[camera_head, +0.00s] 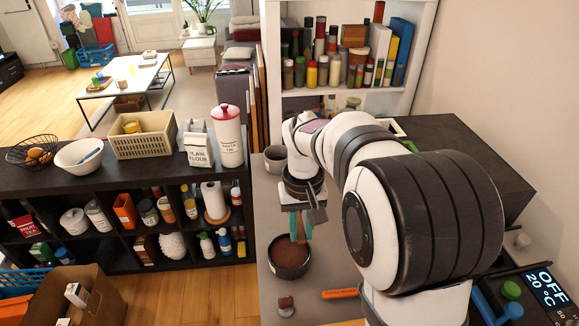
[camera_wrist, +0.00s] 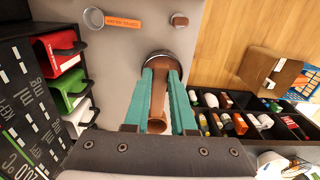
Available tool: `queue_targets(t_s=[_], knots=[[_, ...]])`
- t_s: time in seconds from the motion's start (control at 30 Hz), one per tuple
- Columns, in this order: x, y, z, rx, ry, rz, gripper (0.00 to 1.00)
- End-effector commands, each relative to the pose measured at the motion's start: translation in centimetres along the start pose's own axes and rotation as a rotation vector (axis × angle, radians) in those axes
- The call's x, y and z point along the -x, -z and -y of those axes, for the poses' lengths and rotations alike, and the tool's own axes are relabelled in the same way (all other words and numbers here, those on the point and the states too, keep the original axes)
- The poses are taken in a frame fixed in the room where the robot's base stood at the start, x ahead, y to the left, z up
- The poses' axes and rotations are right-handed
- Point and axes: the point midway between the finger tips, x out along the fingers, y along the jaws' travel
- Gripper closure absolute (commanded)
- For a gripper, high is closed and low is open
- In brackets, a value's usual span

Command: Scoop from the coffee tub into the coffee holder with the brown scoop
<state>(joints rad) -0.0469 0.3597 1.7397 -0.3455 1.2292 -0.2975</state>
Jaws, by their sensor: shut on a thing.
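The coffee tub (camera_head: 289,273) is a dark round container of brown grounds on the grey counter; in the wrist view its rim (camera_wrist: 166,54) shows beyond my fingers. My gripper (camera_head: 300,225) has teal fingers (camera_wrist: 160,110) shut on the brown scoop (camera_wrist: 157,108). The scoop (camera_head: 301,229) points down over the tub's far part; I cannot tell whether it touches the grounds. The coffee holder appears to be the round metal basket (camera_wrist: 94,18) with an orange handle (camera_wrist: 122,22). In the head view only its orange handle (camera_head: 340,293) shows; my arm hides the basket.
A small brown-topped piece (camera_head: 286,306) stands in front of the tub. A grey mug (camera_head: 275,159) is behind my gripper. A dark shelf (camera_head: 125,215) with groceries borders the counter on the left. A machine with a display (camera_head: 545,290) is at right. Counter around the tub is mostly clear.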

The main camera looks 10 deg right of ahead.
Motion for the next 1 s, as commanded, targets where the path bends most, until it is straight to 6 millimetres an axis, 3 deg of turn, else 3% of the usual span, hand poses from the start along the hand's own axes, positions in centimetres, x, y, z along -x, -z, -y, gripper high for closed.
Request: queue_targets(t_s=[0.1,0.43,0.7,1.0], knots=[[-4.2,1.0,0.9,-0.004,0.003,0.004,1.00],[-9.6,1.5,1.4,-0.009,0.005,-0.001,1.00],[-8.7,3.0,1.3,-0.008,0.005,0.279,1.00],[-8.4,3.1,1.3,-0.008,0.007,0.347,1.00]])
